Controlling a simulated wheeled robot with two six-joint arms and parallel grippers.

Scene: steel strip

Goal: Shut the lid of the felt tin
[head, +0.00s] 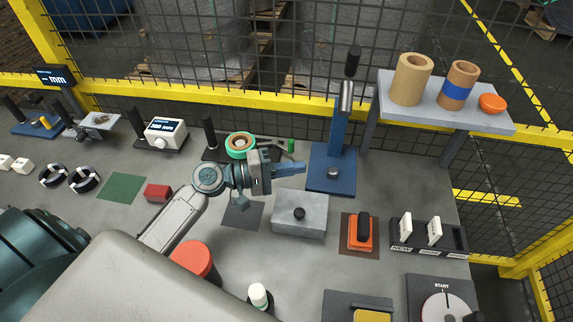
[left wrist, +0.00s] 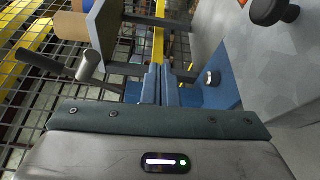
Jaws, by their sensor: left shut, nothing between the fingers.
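The felt tin looks to be the grey metal box (head: 285,226) right of the middle in the head view. Its lid (head: 318,204) carries a round black knob (head: 299,213) and appears to lie flat on top, with no gap that I can make out. The knob also shows in the left wrist view (left wrist: 274,11), at the top right. My left gripper (head: 303,168) is shut and empty. It is just behind the tin in the head view, near the blue press, and apart from the knob. Its blue fingers also show in the left wrist view (left wrist: 161,84). My right gripper is not in view.
A blue press (head: 323,181) stands behind the tin. A green-rimmed roll (head: 240,144) is behind my left wrist. An orange block (head: 360,232) lies on a brown mat to the right. A raised shelf (head: 440,108) holds rolls and an orange bowl. Bare bench lies before the tin.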

